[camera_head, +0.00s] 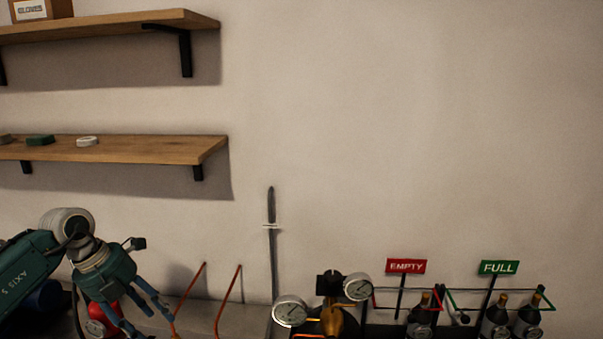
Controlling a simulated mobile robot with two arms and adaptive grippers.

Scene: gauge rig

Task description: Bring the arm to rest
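My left arm comes in at the lower left, with dark green links. Its gripper (150,322) hangs with its blue fingers pointing down and to the right. The fingers are spread apart, and I see nothing held between them. The lower ends of the fingers are close to the bottom edge of the view. My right arm and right gripper are not in view.
Two wooden shelves, upper (100,23) and lower (130,149), hang above the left arm. A red object (98,322) is partly behind the gripper. Orange hooked rods (228,300), a thin pole (272,250), gauges (290,311) and bottles (495,316) stand rightward.

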